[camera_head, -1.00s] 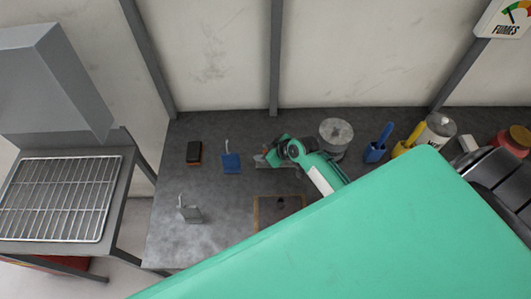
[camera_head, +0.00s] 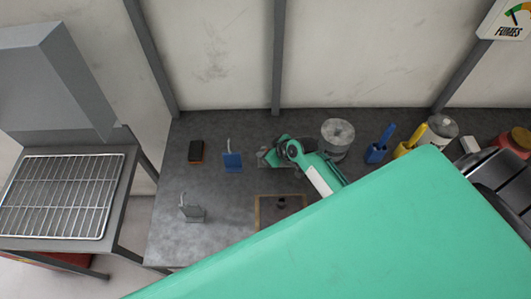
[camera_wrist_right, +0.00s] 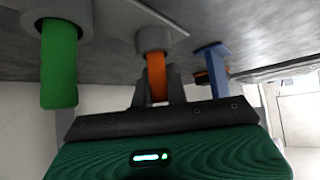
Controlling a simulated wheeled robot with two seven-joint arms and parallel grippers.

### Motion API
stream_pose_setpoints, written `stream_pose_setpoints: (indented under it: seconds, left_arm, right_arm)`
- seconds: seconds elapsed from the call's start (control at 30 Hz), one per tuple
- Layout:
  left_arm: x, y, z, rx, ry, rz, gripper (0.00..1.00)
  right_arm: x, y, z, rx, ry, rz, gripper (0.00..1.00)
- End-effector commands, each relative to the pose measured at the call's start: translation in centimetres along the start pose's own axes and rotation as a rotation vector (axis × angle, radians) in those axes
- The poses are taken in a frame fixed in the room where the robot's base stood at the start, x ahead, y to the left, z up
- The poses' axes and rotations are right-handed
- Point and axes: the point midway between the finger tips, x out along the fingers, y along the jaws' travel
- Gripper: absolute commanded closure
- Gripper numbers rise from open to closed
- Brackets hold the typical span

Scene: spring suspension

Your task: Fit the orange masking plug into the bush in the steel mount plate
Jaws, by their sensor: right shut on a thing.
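My right gripper (camera_head: 272,153) is at the back middle of the bench in the head view, over a grey metal piece that it mostly hides. In the right wrist view my right gripper (camera_wrist_right: 157,88) is shut on the orange plug (camera_wrist_right: 156,78). The plug's far end meets the grey bush (camera_wrist_right: 152,38) on the plate (camera_wrist_right: 172,22), in line with it. How deep it sits, if at all, I cannot tell. A green plug (camera_wrist_right: 59,70) stands in a grey ring beside it. My left gripper is not in view.
A blue stand (camera_head: 232,162), a black and orange block (camera_head: 195,152) and a grey bracket (camera_head: 192,210) stand to the left. A grey cylinder (camera_head: 337,138) and blue (camera_head: 377,147) and yellow (camera_head: 408,143) holders are to the right. A brown-edged board (camera_head: 262,215) lies in front.

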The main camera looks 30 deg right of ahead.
Motion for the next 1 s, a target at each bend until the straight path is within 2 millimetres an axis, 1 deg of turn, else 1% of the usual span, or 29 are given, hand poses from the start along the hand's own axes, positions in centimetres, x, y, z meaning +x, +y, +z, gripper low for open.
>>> stream_pose_setpoints:
  seconds: [0.17,0.37,0.57,0.8,1.0]
  left_arm:
    - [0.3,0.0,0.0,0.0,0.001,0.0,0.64]
    - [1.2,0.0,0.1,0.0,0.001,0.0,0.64]
    - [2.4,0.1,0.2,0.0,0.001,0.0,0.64]
    - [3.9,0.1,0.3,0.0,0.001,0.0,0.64]
    - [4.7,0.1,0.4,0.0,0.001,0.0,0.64]
  right_arm:
    - [-0.6,0.0,-0.7,-0.003,0.001,0.0,1.0]
    - [-2.4,0.0,-2.5,-0.005,0.003,0.001,1.0]
    - [-5.4,0.1,-5.5,-0.007,0.005,0.002,1.0]
    - [-9.5,0.1,-9.7,-0.006,0.005,0.003,1.0]
    - [-12.2,0.0,-12.2,-0.005,0.003,0.002,1.0]
